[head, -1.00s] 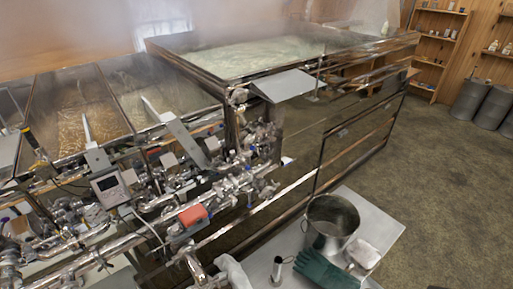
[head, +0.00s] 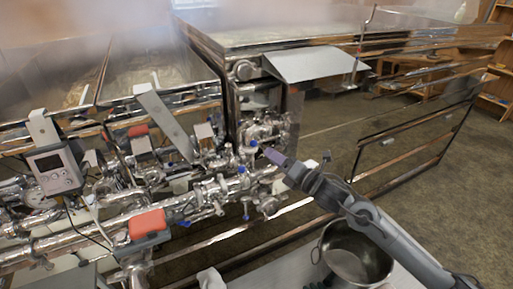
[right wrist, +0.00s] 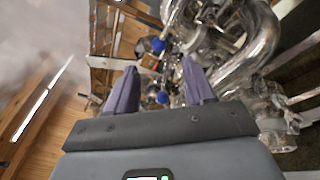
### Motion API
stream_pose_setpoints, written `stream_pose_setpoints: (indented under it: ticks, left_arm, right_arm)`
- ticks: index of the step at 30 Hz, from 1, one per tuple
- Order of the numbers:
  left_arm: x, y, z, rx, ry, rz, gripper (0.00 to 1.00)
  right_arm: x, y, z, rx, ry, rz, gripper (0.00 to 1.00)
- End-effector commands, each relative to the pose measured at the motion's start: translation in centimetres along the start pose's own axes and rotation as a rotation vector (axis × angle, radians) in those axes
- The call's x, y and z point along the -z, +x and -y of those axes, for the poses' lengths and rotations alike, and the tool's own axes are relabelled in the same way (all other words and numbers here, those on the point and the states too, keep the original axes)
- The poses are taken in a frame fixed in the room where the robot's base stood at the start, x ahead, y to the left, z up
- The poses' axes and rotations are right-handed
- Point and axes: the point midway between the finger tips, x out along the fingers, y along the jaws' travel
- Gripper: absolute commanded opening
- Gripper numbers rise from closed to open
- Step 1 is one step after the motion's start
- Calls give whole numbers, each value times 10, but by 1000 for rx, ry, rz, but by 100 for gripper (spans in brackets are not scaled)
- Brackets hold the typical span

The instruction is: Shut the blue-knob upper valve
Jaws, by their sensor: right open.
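Several small blue knobs sit on the shiny pipework. The highest blue knob (head: 254,143) shows just left of my right gripper's tip in the head view. Another blue knob (head: 242,169) is a little lower and left. My right gripper (head: 272,155) points left at the pipework, its purple fingers open and empty. In the right wrist view, the fingers (right wrist: 160,68) stand apart, with one blue knob (right wrist: 158,45) past the tips and another blue knob (right wrist: 162,97) between the fingers in the picture. I cannot tell if either touches. My left gripper is out of view.
A metal hood (head: 315,64) hangs above the valves. A steel bucket (head: 355,255) stands below my right arm. Steam covers the pans behind.

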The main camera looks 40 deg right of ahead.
Motion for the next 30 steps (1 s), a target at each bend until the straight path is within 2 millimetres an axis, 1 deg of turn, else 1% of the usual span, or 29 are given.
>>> stream_pose_setpoints:
  ticks: [5, 15, 21, 25, 30]
  left_arm:
    - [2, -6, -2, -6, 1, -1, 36]
    - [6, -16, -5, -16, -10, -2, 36]
    - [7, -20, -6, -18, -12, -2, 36]
    - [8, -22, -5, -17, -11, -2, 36]
    - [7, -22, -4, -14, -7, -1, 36]
  right_arm:
    - [-2, 17, -3, -1, 3, 2, 53]
    - [-2, 66, -3, -1, 6, 3, 53]
    - [-1, 88, -2, 1, 5, 2, 53]
    - [0, 97, -1, 0, 3, 2, 53]
    - [1, 102, 0, 1, 2, 0, 53]
